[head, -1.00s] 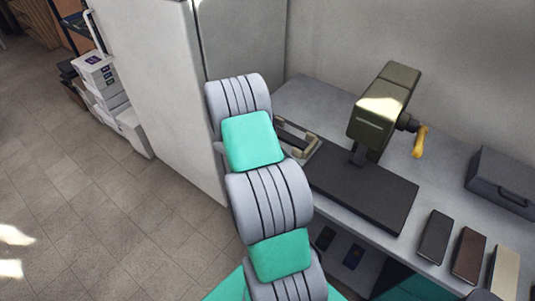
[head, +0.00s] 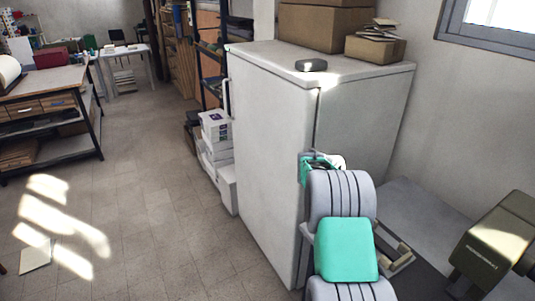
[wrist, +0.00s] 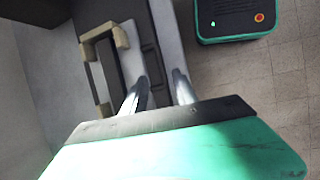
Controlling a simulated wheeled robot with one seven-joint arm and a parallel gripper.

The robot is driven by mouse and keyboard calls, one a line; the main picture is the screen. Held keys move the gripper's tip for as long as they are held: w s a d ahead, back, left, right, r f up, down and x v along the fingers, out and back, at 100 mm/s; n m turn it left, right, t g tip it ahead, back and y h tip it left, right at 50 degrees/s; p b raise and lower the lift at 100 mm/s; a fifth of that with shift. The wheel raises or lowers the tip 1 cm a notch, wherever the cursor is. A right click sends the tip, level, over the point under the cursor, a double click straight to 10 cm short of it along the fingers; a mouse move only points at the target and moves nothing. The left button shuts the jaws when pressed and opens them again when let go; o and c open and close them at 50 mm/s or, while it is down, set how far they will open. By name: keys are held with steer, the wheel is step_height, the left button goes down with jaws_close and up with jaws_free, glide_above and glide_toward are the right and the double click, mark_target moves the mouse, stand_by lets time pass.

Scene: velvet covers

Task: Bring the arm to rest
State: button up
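My gripper (wrist: 160,90) shows in the wrist view with its two metal fingers apart and nothing visible between them. It hangs over the edge of the grey bench (wrist: 168,35). A rectangular frame with beige corner pieces (wrist: 92,72) lies beside the left finger, and no contact shows. In the head view my grey and teal arm stands at the lower right, in front of the white cabinet and bench. My fingers cannot be made out there. The frame (head: 395,247) shows partly behind the arm.
An olive machine (head: 495,243) stands on the bench at the right. The tall white cabinet (head: 270,130) is close behind my arm, with cardboard boxes (head: 325,22) on top. White boxes (head: 216,140) stand on its left. The tiled floor (head: 130,200) at left is open.

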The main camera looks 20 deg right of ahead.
steer(key=s+a+f+m+y, duration=0.1)
steer(key=s+a+f+m, duration=0.35)
steer(key=f+m, duration=0.2)
steer(key=s+a+y, duration=0.1)
steer(key=s+a, duration=0.1)
steer(key=a, duration=0.5)
steer(key=s+a+r+n+t, duration=0.3)
steer(key=s+a+r+t, duration=0.15)
steer(key=a+r, duration=0.75)
steer(key=w+a+r+n+t, duration=0.1)
steer(key=a+r+n+t, duration=0.1)
steer(key=a+r+t, duration=0.2)
steer(key=a+r, duration=0.3)
steer(key=r, duration=0.2)
steer(key=shift+a+n+y, duration=0.15)
steer(key=shift+n+y, duration=0.2)
steer(key=shift+y, duration=0.05)
